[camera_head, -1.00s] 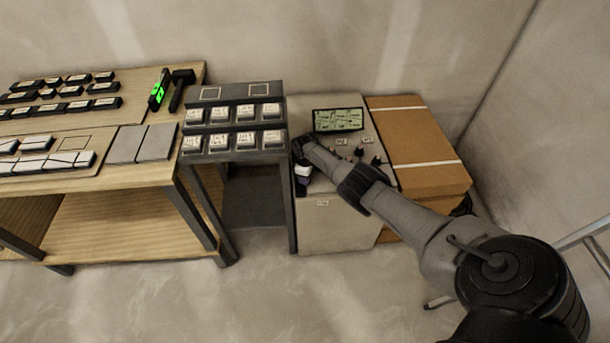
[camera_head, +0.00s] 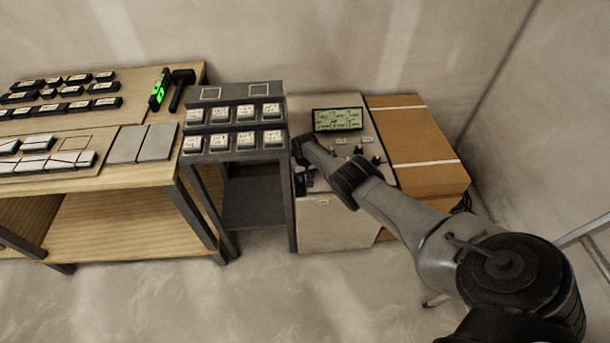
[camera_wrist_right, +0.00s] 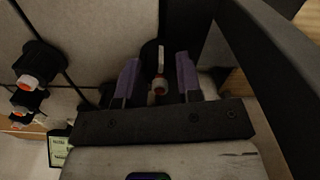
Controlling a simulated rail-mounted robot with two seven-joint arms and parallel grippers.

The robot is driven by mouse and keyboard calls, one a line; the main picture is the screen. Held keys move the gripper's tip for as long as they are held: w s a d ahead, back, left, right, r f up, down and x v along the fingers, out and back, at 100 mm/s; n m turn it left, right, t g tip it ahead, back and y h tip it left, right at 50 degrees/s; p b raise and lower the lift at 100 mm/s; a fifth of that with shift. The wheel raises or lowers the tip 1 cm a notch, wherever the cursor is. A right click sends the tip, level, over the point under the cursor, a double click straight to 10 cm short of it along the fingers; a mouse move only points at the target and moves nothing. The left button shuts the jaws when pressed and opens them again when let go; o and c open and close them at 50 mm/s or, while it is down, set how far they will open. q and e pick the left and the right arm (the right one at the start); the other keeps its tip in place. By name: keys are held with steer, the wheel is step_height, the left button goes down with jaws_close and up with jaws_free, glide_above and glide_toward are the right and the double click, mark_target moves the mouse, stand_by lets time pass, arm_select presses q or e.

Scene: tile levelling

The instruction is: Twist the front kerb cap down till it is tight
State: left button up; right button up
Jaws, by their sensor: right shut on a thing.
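My right gripper (camera_wrist_right: 158,82) shows in the wrist view with a purple-padded finger on either side of a dark cap (camera_wrist_right: 150,55). The cap has a pale stem and a reddish tip, and the gripper is shut on it. I take it for the front kerb cap, at the front of the grey cabinet top. In the head view my right gripper (camera_head: 303,182) is at the cabinet's front left, mostly hidden by my own wrist, and the cap cannot be made out there. My left gripper is out of view.
The grey cabinet (camera_head: 340,225) carries a green-lit screen (camera_head: 338,119) and several small dark knobs behind my wrist. More dark caps with orange-white tips (camera_wrist_right: 30,83) show left in the wrist view. Cardboard boxes (camera_head: 415,150) stand to the right, a dark rack (camera_head: 235,148) to the left.

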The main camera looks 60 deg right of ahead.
steer(key=m, duration=0.3)
steer(key=shift+r+m, duration=0.15)
steer(key=shift+m, duration=2.15)
steer(key=o, duration=0.7)
steer(key=shift+o, duration=1.2)
